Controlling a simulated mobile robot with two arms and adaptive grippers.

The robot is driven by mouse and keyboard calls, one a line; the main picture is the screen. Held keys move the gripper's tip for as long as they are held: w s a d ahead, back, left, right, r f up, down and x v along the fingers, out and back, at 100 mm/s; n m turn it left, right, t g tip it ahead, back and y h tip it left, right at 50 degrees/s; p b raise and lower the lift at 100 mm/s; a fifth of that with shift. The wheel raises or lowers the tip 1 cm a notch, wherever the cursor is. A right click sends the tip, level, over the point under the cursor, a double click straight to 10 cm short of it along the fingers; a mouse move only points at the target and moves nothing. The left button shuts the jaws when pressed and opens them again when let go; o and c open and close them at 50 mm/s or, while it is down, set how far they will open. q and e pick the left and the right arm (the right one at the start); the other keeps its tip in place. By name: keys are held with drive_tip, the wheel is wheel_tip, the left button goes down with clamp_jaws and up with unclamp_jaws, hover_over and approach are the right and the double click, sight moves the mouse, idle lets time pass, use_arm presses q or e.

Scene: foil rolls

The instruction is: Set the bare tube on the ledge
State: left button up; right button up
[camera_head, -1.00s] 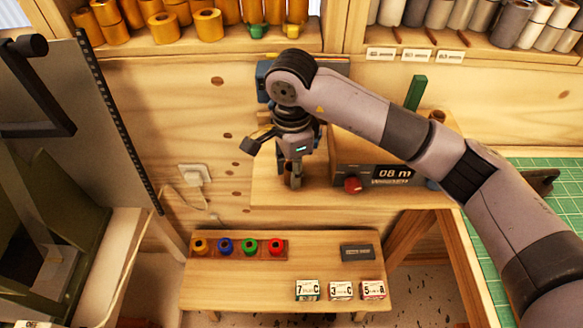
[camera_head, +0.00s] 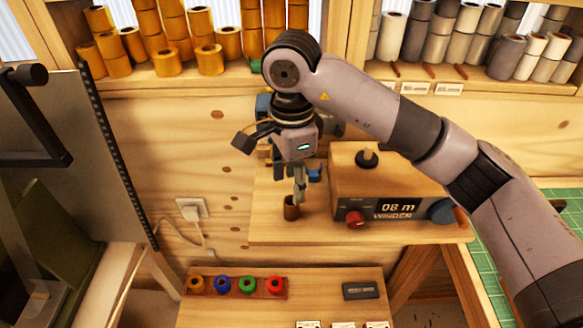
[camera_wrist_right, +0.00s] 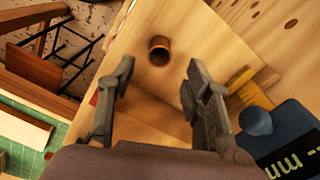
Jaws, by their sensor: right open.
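The bare tube (camera_head: 291,208) is a short brown cardboard core. It stands upright on the wooden ledge (camera_head: 268,229), left of the winder box. My right gripper (camera_head: 299,194) is just above and beside it in the head view, pointing down. In the right wrist view the gripper (camera_wrist_right: 160,78) has its two fingers wide apart with nothing between them. There the tube (camera_wrist_right: 159,50) shows beyond the fingertips, its open top facing the camera, apart from both fingers. My left gripper is not in view.
The winder (camera_head: 391,190), with a red knob, a blue knob and a display, stands right of the tube. Below is a lower bench (camera_head: 235,312) with coloured rings (camera_head: 248,285). Shelves of gold and grey rolls (camera_head: 165,62) run along the back. Bare ledge lies around the tube.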

drive_tip(key=shift+r+b, duration=0.3)
drive_tip(key=shift+r, duration=2.2)
